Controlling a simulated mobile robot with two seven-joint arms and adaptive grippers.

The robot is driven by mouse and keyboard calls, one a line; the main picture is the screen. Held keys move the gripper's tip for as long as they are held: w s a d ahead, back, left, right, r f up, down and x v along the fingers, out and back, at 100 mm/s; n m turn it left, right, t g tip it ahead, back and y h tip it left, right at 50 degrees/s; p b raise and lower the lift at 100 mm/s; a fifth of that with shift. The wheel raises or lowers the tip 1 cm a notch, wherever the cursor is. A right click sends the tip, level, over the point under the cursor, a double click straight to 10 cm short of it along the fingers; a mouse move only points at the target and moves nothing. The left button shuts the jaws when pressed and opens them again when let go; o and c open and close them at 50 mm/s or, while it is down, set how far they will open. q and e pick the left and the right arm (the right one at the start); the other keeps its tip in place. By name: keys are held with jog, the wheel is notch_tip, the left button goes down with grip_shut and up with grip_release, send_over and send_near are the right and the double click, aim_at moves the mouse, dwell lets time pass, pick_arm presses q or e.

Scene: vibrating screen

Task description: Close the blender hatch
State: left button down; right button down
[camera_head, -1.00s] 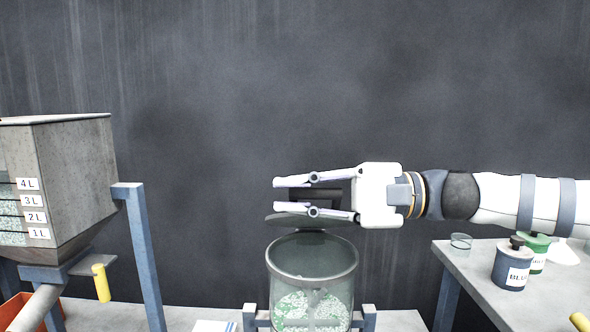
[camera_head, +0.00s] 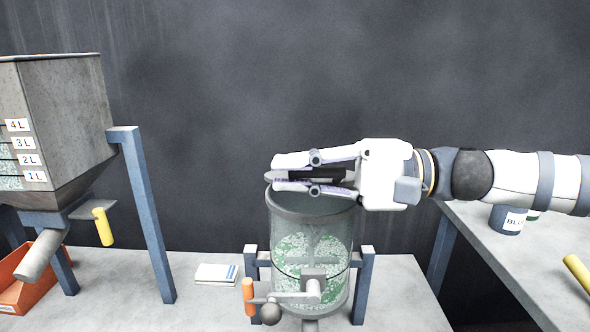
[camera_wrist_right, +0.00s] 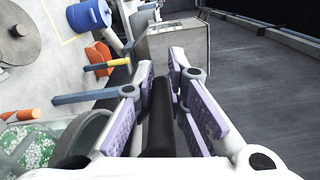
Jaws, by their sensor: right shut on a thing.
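The blender (camera_head: 345,235) is a clear cylinder with green and white granules inside, its round rim at the top. The dark hatch (camera_head: 271,175) shows as a thin edge above the rim, mostly hidden by my right gripper. My right gripper (camera_head: 278,174) comes in from the right just above the rim, with its fingers shut on the dark handle of the hatch. In the right wrist view the black handle (camera_wrist_right: 160,120) lies between the purple finger pads. The gap between hatch and rim cannot be judged. My left gripper is not in view.
A grey hopper (camera_head: 70,115) on blue legs stands at left, with a yellow handle (camera_head: 103,227). An orange-handled crank (camera_head: 248,298) is at the blender's front. A side table (camera_head: 540,250) at right holds a labelled blue pot (camera_head: 508,219). A small notepad (camera_head: 217,274) lies left of the blender.

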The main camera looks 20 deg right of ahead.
jog(key=shift+w+d+f, duration=0.1)
jog(key=shift+w+d, duration=0.05)
jog(key=shift+w, duration=0.05)
jog(key=c, duration=1.8)
grip_release()
jog(key=shift+o, duration=1)
jog(key=shift+w, duration=0.1)
jog(key=v, duration=1.2)
